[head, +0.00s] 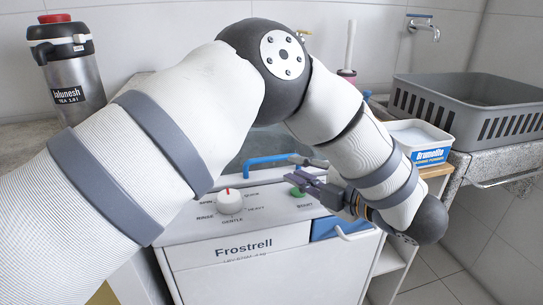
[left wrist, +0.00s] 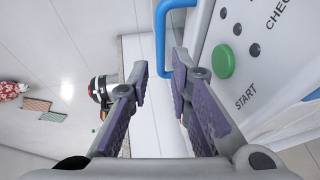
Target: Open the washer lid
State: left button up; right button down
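The white Frostrell washer (head: 262,272) stands at centre, below my left arm. Its grey lid (head: 252,148) lies behind the control panel and looks closed, mostly hidden by my arm. A blue handle (head: 265,161) runs along the lid's front edge. My left gripper (head: 291,168) is just right of the handle, above the panel near the green start button (head: 298,192). In the left wrist view the gripper (left wrist: 159,78) is open and empty. The blue handle (left wrist: 160,38) shows ahead of the gap between its fingertips; contact is not visible. My right gripper is out of view.
A white knob (head: 230,202) sits on the panel. A steel flask (head: 72,75) stands on the left counter. A grey basket (head: 470,95) rests at the right, with a white tub (head: 418,135) before it. A tap (head: 424,25) is on the wall behind.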

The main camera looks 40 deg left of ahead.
aim_at(275, 160)
pick_arm(q)
jog(key=x, duration=0.9)
grip_shut()
